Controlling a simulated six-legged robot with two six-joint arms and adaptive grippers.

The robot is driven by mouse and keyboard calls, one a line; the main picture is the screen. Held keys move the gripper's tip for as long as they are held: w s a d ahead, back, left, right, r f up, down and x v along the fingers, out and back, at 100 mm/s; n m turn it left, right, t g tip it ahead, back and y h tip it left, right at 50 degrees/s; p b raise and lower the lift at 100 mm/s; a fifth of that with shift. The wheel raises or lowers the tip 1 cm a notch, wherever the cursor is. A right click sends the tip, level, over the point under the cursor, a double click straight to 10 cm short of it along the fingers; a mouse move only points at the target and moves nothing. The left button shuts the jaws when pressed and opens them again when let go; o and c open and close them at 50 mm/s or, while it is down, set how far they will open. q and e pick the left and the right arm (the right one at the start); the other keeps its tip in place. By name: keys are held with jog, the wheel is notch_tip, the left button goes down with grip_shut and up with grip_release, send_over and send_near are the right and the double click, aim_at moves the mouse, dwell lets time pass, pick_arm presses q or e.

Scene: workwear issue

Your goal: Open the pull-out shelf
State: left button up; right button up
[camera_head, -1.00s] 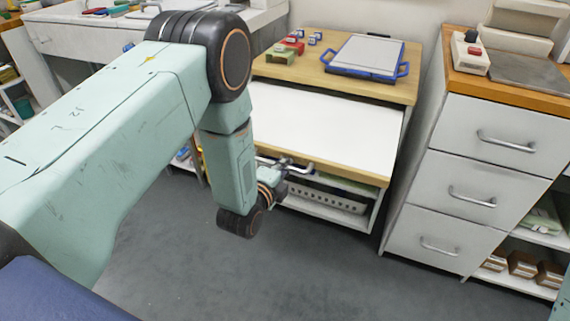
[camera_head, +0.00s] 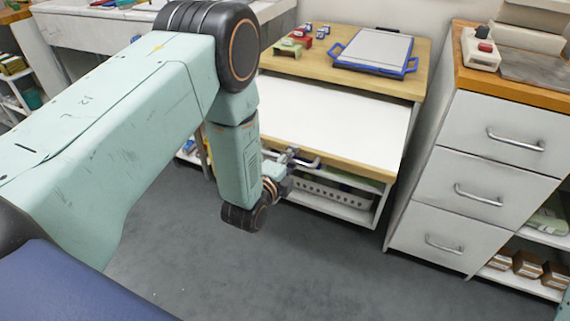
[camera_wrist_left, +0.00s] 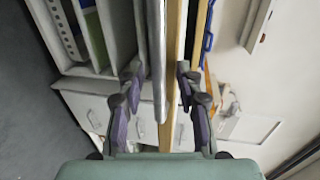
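The pull-out shelf (camera_head: 340,118) is a white board with a wooden front edge, standing well out from under the wooden top of its cabinet. A grey bar handle (camera_head: 308,163) sits at its front edge, partly hidden by my gripper. My left gripper (camera_head: 287,162) is at this handle. In the left wrist view, the open fingers of my left gripper (camera_wrist_left: 158,85) stand on either side of the grey bar (camera_wrist_left: 156,50) and the wooden edge (camera_wrist_left: 173,60), with gaps visible beside them. My right gripper is not in view.
A white basket (camera_head: 335,194) sits below the shelf. A drawer cabinet (camera_head: 480,180) stands close on the right. The grey floor in front is clear.

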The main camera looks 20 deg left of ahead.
pick_arm(q)
jog(key=v, duration=1.1)
jog(key=shift+s, duration=0.35)
jog(key=s+f+n+g, duration=0.8)
jog(key=s+f+n, duration=0.2)
jog(key=f+n, duration=0.2)
jog(key=s+f+n+g, duration=0.2)
jog(key=s+n+g, duration=0.1)
jog(key=s, duration=0.6)
jog(key=s+f+n+g, duration=0.2)
jog(key=s+n+g, duration=0.1)
jog(key=s, duration=0.7)
jog(key=shift+s+n+g+y, duration=0.2)
jog(key=shift+n+g+y, duration=0.15)
jog(key=shift+g, duration=0.45)
jog(key=shift+d+f, duration=0.1)
